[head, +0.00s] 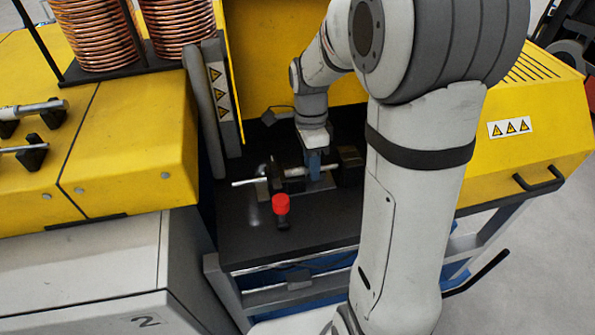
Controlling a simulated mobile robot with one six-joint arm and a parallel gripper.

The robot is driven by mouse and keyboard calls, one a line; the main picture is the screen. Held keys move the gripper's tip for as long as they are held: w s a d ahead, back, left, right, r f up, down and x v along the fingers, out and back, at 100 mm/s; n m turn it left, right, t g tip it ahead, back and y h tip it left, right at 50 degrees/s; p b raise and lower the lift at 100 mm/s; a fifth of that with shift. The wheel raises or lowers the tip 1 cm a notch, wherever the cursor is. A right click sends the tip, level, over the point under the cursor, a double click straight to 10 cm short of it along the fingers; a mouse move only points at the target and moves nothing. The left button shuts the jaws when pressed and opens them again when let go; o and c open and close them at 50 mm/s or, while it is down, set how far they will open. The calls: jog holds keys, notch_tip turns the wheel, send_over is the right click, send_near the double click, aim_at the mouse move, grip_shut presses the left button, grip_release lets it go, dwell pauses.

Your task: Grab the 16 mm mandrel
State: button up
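A thin silver rod (250,182) lies level in black fixtures on the dark work surface of the yellow machine. A thicker silver part (295,171) continues it to the right. This may be a mandrel, but no size mark is readable. My gripper (314,173) points down at the right end of this part, with its bluish fingers at or around it. Finger contact and opening are too small to make out. Two more silver rods, an upper one (40,108) and a lower one (20,149), rest on black holders on the yellow top at the left.
A red knob (281,204) stands in front of the rod. A black block (349,166) is right of my gripper. Copper coils (95,35) stand at the upper left. A grey upright (205,100) and yellow panels bound the recess. The dark surface (240,236) is bare at front left.

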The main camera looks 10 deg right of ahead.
jog(key=shift+c, duration=0.5)
grip_shut()
jog(key=shift+r, duration=0.15)
